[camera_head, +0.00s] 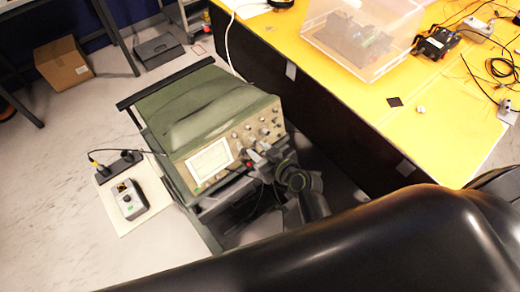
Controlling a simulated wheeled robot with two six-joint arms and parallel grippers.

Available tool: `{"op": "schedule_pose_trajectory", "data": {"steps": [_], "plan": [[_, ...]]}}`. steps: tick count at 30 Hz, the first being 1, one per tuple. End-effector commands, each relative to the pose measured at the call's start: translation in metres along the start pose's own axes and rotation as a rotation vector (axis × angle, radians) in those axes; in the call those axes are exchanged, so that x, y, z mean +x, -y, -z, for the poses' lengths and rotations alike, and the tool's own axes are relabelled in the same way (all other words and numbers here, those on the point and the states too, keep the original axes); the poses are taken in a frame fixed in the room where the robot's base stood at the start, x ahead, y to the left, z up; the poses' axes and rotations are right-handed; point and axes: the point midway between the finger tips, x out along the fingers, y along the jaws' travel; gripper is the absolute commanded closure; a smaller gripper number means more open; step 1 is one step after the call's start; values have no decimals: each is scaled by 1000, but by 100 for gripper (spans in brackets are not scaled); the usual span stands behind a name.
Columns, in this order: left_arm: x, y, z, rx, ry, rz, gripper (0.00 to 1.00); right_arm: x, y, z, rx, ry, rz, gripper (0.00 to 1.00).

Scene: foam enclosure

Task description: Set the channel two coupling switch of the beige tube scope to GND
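The tube scope (205,115), with a green housing and beige front panel, stands on a dark cart left of the yellow bench. Its pale screen (209,161) is on the left of the panel, with several knobs to the right. My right gripper (254,164) is at the lower right part of the panel, close in front of the controls. Whether it touches one, and whether its fingers are open or shut, is too small to tell. The channel two coupling switch cannot be made out; gripper and wrist cover that lower area. My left gripper is not in view.
The yellow bench (450,130) holds a clear plastic box (362,35) and cabled electronics. A grey handheld device (129,199) and a black power strip (118,166) lie on a pale board left of the scope. A cardboard box (63,63) sits on the floor at the back left.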

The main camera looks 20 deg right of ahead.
Motion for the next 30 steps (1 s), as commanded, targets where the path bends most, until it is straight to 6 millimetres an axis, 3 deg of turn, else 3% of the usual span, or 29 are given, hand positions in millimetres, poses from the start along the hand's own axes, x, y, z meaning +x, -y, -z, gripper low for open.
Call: {"op": "schedule_pose_trajectory", "data": {"steps": [8,30], "plan": [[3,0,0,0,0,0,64,-15,0,-1,1,0,-1,71],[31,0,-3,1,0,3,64,-149,0,-2,-2,2,0,71]]}}
